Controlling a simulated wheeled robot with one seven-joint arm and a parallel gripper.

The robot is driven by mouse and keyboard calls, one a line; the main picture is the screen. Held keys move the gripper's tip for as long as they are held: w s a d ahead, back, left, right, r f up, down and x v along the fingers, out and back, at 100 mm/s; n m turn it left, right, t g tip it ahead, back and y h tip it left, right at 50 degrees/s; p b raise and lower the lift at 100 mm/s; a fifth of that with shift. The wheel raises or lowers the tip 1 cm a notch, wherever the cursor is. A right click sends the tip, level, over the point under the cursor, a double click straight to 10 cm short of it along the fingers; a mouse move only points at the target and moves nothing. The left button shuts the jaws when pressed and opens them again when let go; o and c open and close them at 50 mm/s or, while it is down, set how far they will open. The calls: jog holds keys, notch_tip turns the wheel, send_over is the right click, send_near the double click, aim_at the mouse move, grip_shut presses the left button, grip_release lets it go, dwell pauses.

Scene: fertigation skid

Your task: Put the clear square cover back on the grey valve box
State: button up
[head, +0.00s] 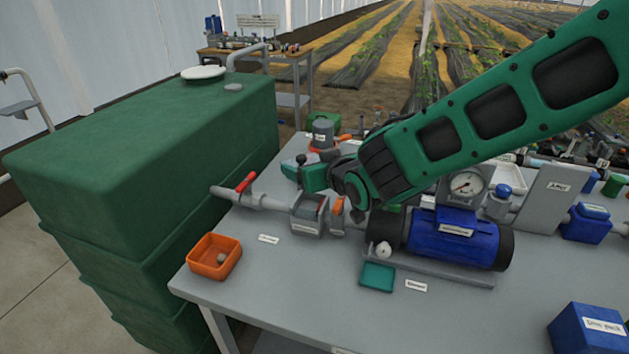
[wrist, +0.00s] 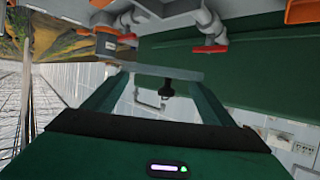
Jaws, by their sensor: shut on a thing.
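My gripper (head: 303,172) is above the bench, just above and behind the grey valve box (head: 307,229). The box stands in the pipe line with its top open and reddish parts inside. In the wrist view, the clear square cover (wrist: 150,71) shows nearly edge-on as a pale plate across the tips of the two green fingers, with a black knob (wrist: 166,89) between them. My gripper is shut on the cover, apparently at its edges, and the cover is apart from the box. In the head view I cannot make out the cover clearly.
A red-handled valve (head: 246,182) is left of the box. An orange tray (head: 204,273) is at the bench's left edge, beside the green tank (head: 150,150). A blue pump (head: 455,240) and teal tray (head: 378,278) are to the right. The front of the bench is mostly clear.

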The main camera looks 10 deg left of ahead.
jog(key=shift+w+d+f, duration=0.3)
jog(key=shift+d+f, duration=0.05)
jog(key=shift+d, duration=0.1)
jog(key=shift+f, duration=1.95)
jog(key=shift+f, duration=0.6)
jog(key=o, duration=1.1)
jog(key=v, duration=0.8)
jog(key=r+v, duration=0.1)
jog(key=v, duration=0.3)
jog(key=shift+r, duration=0.1)
jog(key=shift+s, duration=0.1)
